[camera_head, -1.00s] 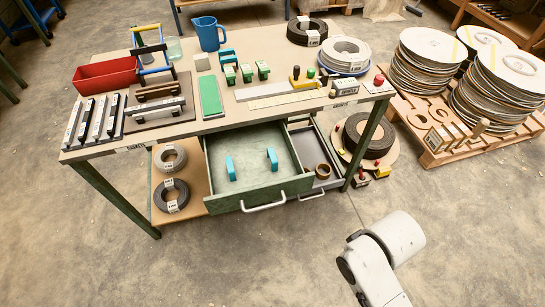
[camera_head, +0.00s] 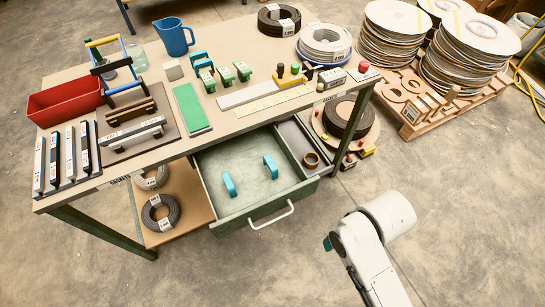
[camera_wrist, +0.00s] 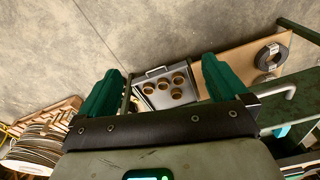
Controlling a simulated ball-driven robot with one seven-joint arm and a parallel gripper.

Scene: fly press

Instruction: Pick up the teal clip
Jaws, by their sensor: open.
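Two teal clips lie apart in the open green drawer in the head view, a left one (camera_head: 229,184) and a right one (camera_head: 271,166). Two more teal pieces, one at the back (camera_head: 198,56), stand on the tabletop beside green-and-white clips. My gripper shows in the wrist view (camera_wrist: 163,88) with its two teal-green fingers spread and nothing between them. In the head view only a small teal-dark tip of it (camera_head: 328,243) shows beside my arm, right of and nearer than the drawer.
The green drawer (camera_head: 240,222) juts out below the workbench (camera_head: 130,172), with a handle in front. A grey drawer beside it holds a brown ring (camera_head: 311,160). Reels on a pallet (camera_head: 412,128) stand at right. The floor in front is clear.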

